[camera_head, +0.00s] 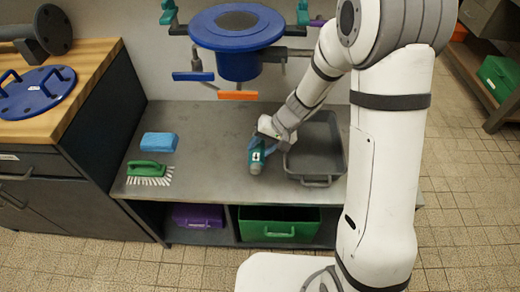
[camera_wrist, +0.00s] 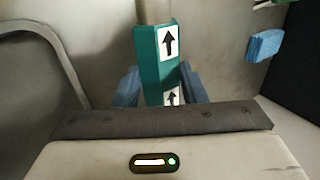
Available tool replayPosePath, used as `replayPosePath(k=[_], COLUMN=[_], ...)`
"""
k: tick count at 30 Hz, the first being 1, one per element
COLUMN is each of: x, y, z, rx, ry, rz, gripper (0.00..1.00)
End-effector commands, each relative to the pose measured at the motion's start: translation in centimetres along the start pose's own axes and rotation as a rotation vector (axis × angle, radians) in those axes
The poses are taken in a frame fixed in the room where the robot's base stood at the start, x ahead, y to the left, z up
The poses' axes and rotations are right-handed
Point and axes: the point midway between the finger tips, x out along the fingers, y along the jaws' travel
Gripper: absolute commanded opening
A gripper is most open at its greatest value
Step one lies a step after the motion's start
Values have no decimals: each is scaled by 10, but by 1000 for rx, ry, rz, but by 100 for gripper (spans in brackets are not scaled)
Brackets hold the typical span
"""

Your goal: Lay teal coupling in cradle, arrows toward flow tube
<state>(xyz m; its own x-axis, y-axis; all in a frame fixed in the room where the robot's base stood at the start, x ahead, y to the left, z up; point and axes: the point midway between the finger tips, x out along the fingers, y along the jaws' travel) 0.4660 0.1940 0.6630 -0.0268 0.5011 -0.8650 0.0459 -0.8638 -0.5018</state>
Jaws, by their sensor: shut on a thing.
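The teal coupling (camera_head: 257,155) is held in my gripper (camera_head: 262,146), low over the grey bench, just left of the grey tray. In the wrist view the coupling (camera_wrist: 155,62) stands between the two blue fingers of my gripper (camera_wrist: 160,88). White labels with black arrows are on its near face, and the arrows point up in that view. Its lower end is hidden behind the gripper body. I cannot tell whether it touches the bench. No cradle or flow tube can be made out for certain.
A grey tray (camera_head: 316,150) stands right of my gripper. A blue sponge (camera_head: 160,142) and a green brush (camera_head: 150,171) lie on the left of the bench (camera_head: 215,180). A blue flanged drum (camera_head: 238,28) is above the back. Bins sit below. The bench between brush and coupling is clear.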

Motion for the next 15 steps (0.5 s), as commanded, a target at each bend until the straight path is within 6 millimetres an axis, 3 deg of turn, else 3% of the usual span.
replayPosePath(k=[5, 11, 15], x=[5, 29, 31], y=[3, 16, 17], z=[-6, -6, -6], rx=[1, 2, 0], ry=[-1, -2, 0], rz=[0, 0, 0], gripper=[4, 4, 4])
